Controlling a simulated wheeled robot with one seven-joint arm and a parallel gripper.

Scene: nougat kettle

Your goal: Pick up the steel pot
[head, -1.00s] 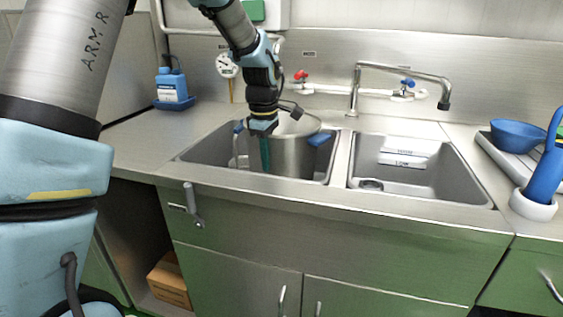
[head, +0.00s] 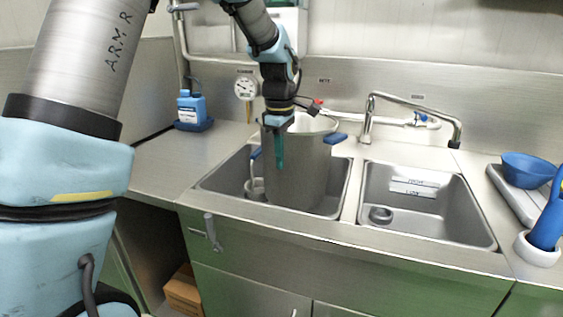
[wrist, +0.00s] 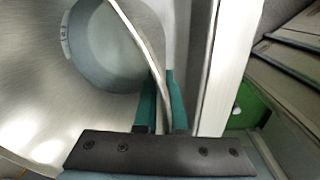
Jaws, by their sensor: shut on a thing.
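The steel pot (head: 310,172) is a tall grey cylinder with blue side handles, upright over the left sink basin in the head view. Its lower part reaches down into the basin; I cannot tell whether its bottom is clear of the basin floor. My gripper (head: 280,150) is at the pot's near rim, left of its middle, pointing down. In the wrist view the teal fingers of my gripper (wrist: 162,105) are shut on the thin wall of the pot (wrist: 140,38), one finger on each side. The far side of the pot's base is hidden.
A blue bottle (head: 191,109) stands left; a blue bowl (head: 528,169) sits right.

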